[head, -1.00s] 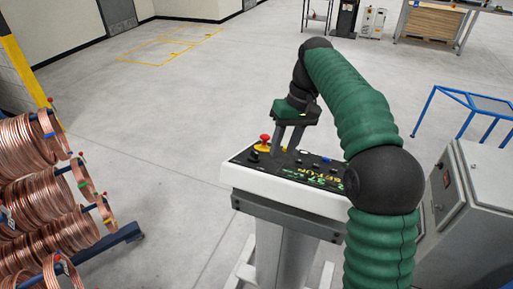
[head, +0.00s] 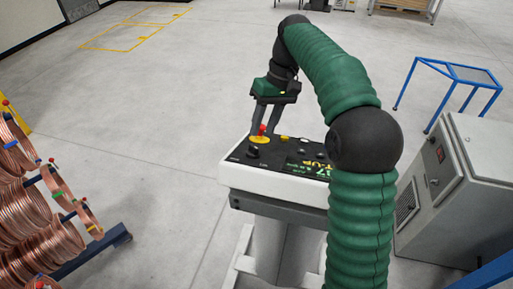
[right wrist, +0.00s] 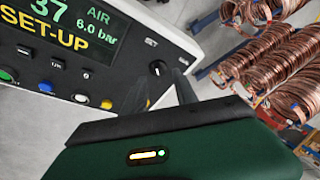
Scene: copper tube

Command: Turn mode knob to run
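The control panel (head: 240,180) is a white-edged console with a black top. The mode knob (head: 252,152) looks like the small black knob near the panel's front left corner; a black knob with a pale mark also shows in the right wrist view (right wrist: 158,68). The display (right wrist: 60,28) reads "SET-UP". My right gripper (head: 264,132) points down over the panel's left part, beside the red button and behind the black knob in the head view. My left gripper is out of view.
A red button on a yellow base (head: 260,138) sits close to the fingers. Blue, white and yellow buttons (right wrist: 81,98) line the panel. A rack of copper coils (head: 40,220) stands at left, a grey cabinet (head: 450,190) at right. Open floor lies behind.

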